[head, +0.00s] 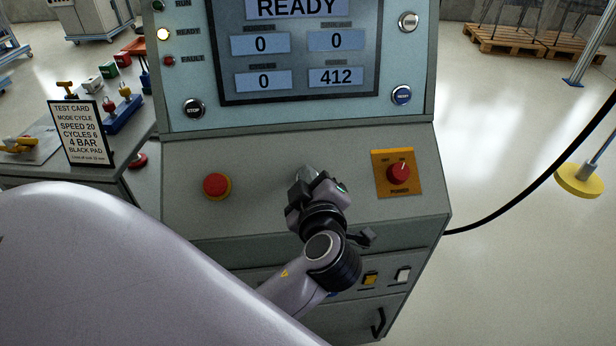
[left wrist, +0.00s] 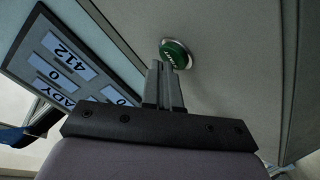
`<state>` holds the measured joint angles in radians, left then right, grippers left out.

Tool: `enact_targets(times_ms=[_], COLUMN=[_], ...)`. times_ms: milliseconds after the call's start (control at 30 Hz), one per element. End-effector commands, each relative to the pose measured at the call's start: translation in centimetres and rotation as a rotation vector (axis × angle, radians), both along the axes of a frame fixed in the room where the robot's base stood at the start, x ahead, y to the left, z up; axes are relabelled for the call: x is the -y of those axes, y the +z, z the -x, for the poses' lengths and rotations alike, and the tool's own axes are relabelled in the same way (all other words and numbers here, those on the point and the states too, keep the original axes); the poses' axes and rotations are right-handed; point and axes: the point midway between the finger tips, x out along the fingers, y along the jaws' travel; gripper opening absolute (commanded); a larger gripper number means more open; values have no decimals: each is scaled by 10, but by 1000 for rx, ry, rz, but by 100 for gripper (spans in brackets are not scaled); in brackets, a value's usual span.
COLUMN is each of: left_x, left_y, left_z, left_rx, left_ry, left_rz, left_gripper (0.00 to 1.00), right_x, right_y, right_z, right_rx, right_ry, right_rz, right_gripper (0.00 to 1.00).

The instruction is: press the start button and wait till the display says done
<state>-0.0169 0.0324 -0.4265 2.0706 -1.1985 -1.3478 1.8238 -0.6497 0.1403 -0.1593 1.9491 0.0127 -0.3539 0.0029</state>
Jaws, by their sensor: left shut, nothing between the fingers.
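The machine's display (head: 300,88) reads READY at its top, with fields 0, 0, 0 and 412. It also shows, turned, at the left of the left wrist view (left wrist: 65,62). The round green start button (left wrist: 175,53) sits in a metal ring on the grey panel; in the head view I cannot make it out, and my gripper seems to cover it. My left gripper (head: 306,176) is shut and empty in front of the sloped panel. In the left wrist view its fingertips (left wrist: 164,72) are close to the button; I cannot tell whether they touch it.
A red emergency button (head: 216,185) is left of my gripper, and a red rotary switch on a yellow plate (head: 398,173) is right. STOP (head: 193,108) and RESET (head: 401,95) flank the display. The READY lamp (head: 163,34) is lit. A test card (head: 83,133) stands left.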

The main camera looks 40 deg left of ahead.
Motion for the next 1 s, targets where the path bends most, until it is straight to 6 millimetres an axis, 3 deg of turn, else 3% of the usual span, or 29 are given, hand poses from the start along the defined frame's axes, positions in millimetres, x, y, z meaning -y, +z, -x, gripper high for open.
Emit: enact_targets(times_ms=[733,1000], left_x=[-2,2], left_y=[-4,4], left_z=[-2,2], left_rx=[0,0], left_ry=[1,0], left_rz=[1,3], left_gripper=[0,0], right_x=[0,0], right_y=[-6,-3], right_z=[0,0], right_rx=[0,0], right_ry=[0,0], right_rz=[0,0], right_gripper=[43,43])
